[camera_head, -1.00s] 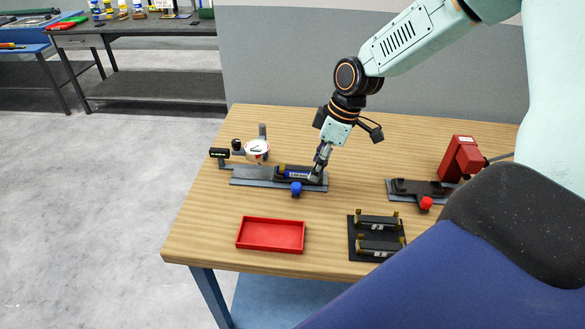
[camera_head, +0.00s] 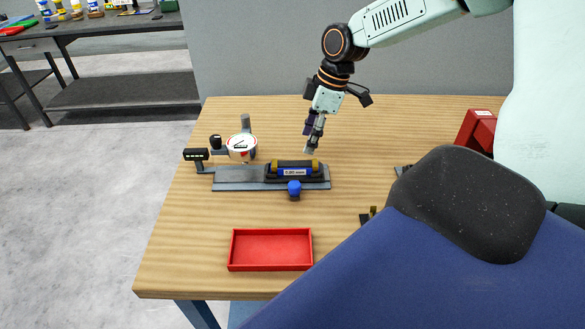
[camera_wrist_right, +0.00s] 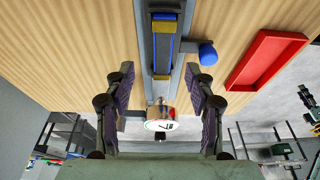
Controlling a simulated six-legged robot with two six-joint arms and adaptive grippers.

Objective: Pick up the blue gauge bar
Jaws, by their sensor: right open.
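The blue gauge bar (camera_head: 296,172) has a blue face with small print. It lies level in a black holder on the grey base (camera_head: 240,178) of the dial gauge fixture. It also shows as a blue strip (camera_wrist_right: 164,48) with yellowish ends in the right wrist view. My right gripper (camera_head: 311,146) is open and empty, behind and apparently above the bar's right end, apart from it. In the wrist view its two dark fingers (camera_wrist_right: 164,115) are spread wide, with the bar beyond them. My left gripper is out of view.
The fixture carries a white dial gauge (camera_head: 241,146), a black readout (camera_head: 196,155) and a blue knob (camera_head: 294,188). A shallow empty red tray (camera_head: 270,262) lies in front. A red device (camera_head: 476,130) stands at right. Wooden tabletop (camera_head: 190,235) is clear around the tray.

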